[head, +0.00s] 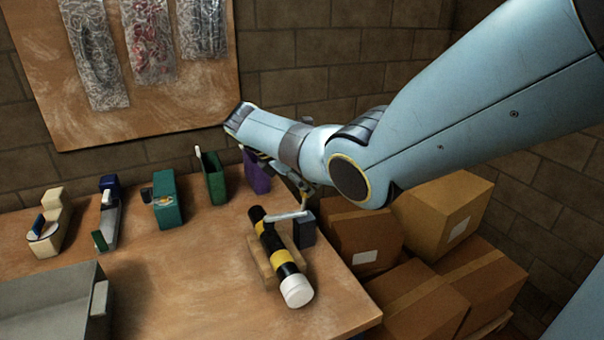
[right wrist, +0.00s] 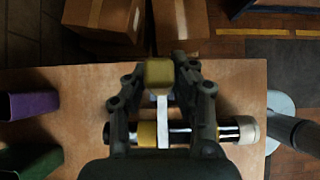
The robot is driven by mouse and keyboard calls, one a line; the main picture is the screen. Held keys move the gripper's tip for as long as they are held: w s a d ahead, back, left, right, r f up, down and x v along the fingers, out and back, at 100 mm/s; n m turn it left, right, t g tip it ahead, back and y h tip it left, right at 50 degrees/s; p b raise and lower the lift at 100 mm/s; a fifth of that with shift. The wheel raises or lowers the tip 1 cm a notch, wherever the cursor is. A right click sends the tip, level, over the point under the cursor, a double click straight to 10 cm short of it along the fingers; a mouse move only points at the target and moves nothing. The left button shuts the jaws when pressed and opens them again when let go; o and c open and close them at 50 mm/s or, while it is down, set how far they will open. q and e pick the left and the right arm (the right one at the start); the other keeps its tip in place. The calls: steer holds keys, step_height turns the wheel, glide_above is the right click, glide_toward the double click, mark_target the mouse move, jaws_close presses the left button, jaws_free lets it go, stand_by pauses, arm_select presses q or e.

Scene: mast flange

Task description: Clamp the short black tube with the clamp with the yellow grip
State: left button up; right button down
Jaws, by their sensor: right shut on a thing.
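The short black tube (head: 268,239) has yellow bands and a white end cap. It lies tilted on a wooden cradle (head: 262,266) near the table's right end. It also shows in the right wrist view (right wrist: 228,131), partly hidden by my fingers. My right gripper (head: 304,196) is above the tube's far right side. In the right wrist view it (right wrist: 160,74) is shut on the clamp's yellow grip (right wrist: 158,72). The clamp's pale bar (right wrist: 162,122) runs from the grip across the tube; I cannot tell whether they touch. My left gripper is out of view.
A dark grey block (head: 304,232) stands right beside the tube. Teal (head: 165,198), green (head: 213,178) and purple (head: 256,171) items stand along the table's back, with others further left. A grey tray (head: 60,272) is at front left. Cardboard boxes (head: 440,215) stand beyond the right edge.

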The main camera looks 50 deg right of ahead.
steer(key=shift+w+a+h, duration=0.2)
steer(key=shift+a+h, duration=0.2)
steer(key=shift+h, duration=0.1)
steer(key=shift+w+a+g, duration=0.1)
steer(key=shift+a+g, duration=0.1)
steer(key=shift+g, duration=0.1)
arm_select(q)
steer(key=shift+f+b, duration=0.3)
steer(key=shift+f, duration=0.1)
arm_select(e)
steer(key=shift+h, duration=0.3)
steer(key=c, duration=1.1)
jaws_free()
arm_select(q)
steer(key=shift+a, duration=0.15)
arm_select(e)
steer(key=shift+a, duration=0.1)
